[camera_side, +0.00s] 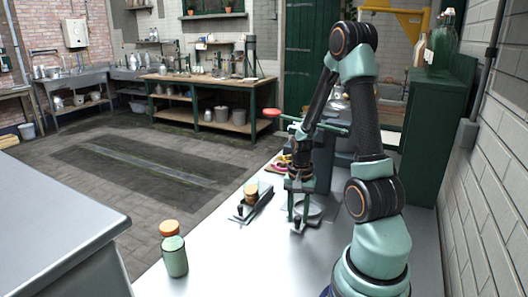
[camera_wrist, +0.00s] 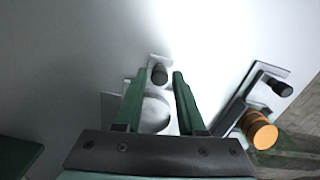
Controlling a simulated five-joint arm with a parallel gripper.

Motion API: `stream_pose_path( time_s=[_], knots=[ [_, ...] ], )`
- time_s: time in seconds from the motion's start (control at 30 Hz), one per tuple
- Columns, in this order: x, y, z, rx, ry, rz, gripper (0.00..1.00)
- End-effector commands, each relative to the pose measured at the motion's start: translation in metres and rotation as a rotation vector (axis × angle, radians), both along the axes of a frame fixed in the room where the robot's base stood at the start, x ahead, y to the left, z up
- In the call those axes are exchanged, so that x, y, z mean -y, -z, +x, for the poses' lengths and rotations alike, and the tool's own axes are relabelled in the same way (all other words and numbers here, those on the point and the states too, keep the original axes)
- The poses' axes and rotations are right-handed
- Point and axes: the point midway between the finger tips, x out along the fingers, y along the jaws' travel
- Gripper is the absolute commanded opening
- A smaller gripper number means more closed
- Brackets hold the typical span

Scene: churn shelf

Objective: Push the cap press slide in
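My gripper (camera_side: 298,218) points down over the pale counter, its two green fingers apart. In the wrist view my gripper (camera_wrist: 155,75) is open, with a small black knob (camera_wrist: 159,74) showing between the fingertips. The knob stands on a grey plate, with a pale round disc (camera_wrist: 155,115) nearer the palm. This looks like the press slide, partly hidden by the fingers. I cannot tell whether a finger touches the knob.
A pale green jar (camera_side: 174,258) with an orange-brown top stands on the counter at the front left. A red-knobbed lever (camera_side: 272,113) on a green stand is behind my arm. The counter between jar and rail is clear. A green cabinet (camera_side: 440,130) stands at the right.

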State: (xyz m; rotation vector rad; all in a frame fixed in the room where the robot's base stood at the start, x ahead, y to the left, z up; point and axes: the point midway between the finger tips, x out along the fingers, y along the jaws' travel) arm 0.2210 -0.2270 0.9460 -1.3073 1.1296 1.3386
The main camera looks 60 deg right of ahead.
Motion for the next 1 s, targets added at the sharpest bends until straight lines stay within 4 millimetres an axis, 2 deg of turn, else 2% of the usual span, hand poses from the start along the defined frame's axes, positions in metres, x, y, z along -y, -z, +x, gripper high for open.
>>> stream_pose_path(
  time_s=[0.03,0.07,0.1,1.0],
  knots=[
    [0.0,-0.0002,0.0,0.0,0.0,0.0,0.15],
    [0.0,-0.0002,0.0001,0.0,0.0,0.0,0.03],
    [0.0001,-0.0002,0.0001,0.0,0.0,0.0,0.0],
    [0.0009,-0.0009,0.0014,0.004,-0.001,-0.003,0.0]
  ],
)
